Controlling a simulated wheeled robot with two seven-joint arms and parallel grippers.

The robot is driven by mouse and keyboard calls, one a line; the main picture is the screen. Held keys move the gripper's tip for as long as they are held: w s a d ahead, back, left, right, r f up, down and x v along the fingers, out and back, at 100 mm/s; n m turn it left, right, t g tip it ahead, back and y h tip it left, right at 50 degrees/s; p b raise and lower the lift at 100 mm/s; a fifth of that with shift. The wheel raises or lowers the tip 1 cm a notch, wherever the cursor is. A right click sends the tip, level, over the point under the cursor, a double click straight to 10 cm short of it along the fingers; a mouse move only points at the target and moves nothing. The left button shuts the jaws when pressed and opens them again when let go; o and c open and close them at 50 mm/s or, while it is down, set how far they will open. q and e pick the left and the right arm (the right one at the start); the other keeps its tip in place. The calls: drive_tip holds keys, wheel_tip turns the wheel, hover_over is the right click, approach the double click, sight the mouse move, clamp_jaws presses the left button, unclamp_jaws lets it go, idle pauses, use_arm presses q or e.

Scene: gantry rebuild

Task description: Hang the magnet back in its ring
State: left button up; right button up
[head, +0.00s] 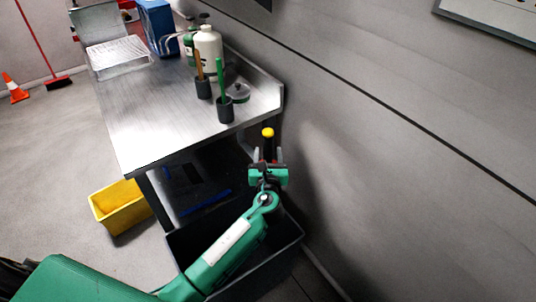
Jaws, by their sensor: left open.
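A dark upright cylinder with a yellow rounded top (267,133), which may be the magnet, shows at the right front corner of the steel bench. My left gripper (269,158) is open right at it, with the fingers around or just in front of its lower part; I cannot tell which. Its lower end is hidden by the gripper. I cannot make out a ring; the gripper and bench corner may hide it. My right gripper is not in view.
The steel bench (150,115) holds dark cups with an orange and a green handle, a white bottle (208,48) and a wire tray. A black bin (290,228) is under my left arm. A yellow bucket (121,207) stands left. The wall closes off the right.

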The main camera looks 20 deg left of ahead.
use_arm(q)
drive_tip(key=v, duration=0.6)
drive_tip(key=shift+s+d+b, duration=0.1)
drive_tip(key=shift+s+b, duration=0.25)
drive_tip(key=shift+s, duration=0.05)
drive_tip(key=v, duration=0.6)
drive_tip(key=s+a+f+n+g, duration=0.75)
drive_tip(key=s+n, duration=0.35)
drive_tip(key=n, duration=0.5)
drive_tip(key=s+f+n+g+h, duration=0.1)
drive_tip(key=s+n+g+h, duration=0.5)
drive_tip(key=s+n, duration=0.85)
wheel_tip(320, 180, down, 29)
drive_tip(key=s+g+p, duration=0.1)
drive_tip(key=g+p, duration=0.1)
drive_tip(key=s+a+f+p, duration=0.1)
drive_tip(key=s+f, duration=0.7)
drive_tip(key=s, duration=0.1)
drive_tip(key=s+a+f+p, duration=0.1)
drive_tip(key=s+a+f, duration=0.1)
drive_tip(key=s+f, duration=0.7)
drive_tip(key=shift+s+a+f+g, duration=0.15)
drive_tip(key=shift+s+a+g, duration=0.2)
drive_tip(key=shift+s, duration=0.45)
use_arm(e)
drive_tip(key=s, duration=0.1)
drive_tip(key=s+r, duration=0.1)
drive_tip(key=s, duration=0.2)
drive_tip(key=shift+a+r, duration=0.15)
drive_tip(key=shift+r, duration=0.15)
